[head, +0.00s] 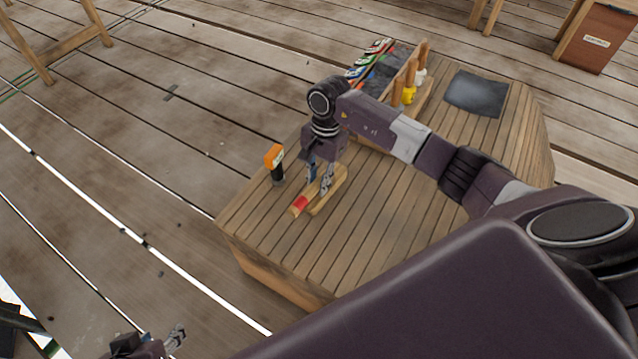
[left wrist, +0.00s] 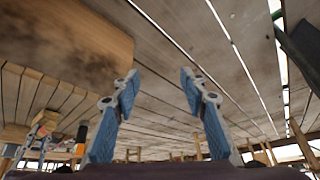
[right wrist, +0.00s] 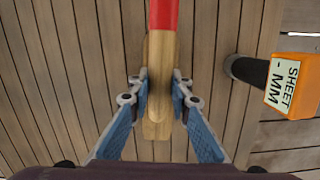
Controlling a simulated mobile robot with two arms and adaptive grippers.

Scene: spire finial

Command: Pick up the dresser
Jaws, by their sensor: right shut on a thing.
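The dresser (head: 300,204) is a pale wooden tool with a red band, lying low over the wooden bench top. In the right wrist view its rounded wooden part (right wrist: 161,70) runs between my fingers, above a flatter wooden piece (right wrist: 154,130); I cannot tell if the two are joined. My right gripper (head: 322,187) reaches down and is shut on the dresser; its fingers also show in the right wrist view (right wrist: 160,99). My left gripper (head: 177,337) is at the bottom left, away from the bench. It is open and empty in the left wrist view (left wrist: 158,80).
An orange-topped, black-handled tool (head: 273,161) marked "SHEET - MM" stands close left of the dresser. Behind are a wooden rack (head: 398,88) of tools and a dark grey sheet (head: 476,93). The bench front (head: 360,240) is clear.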

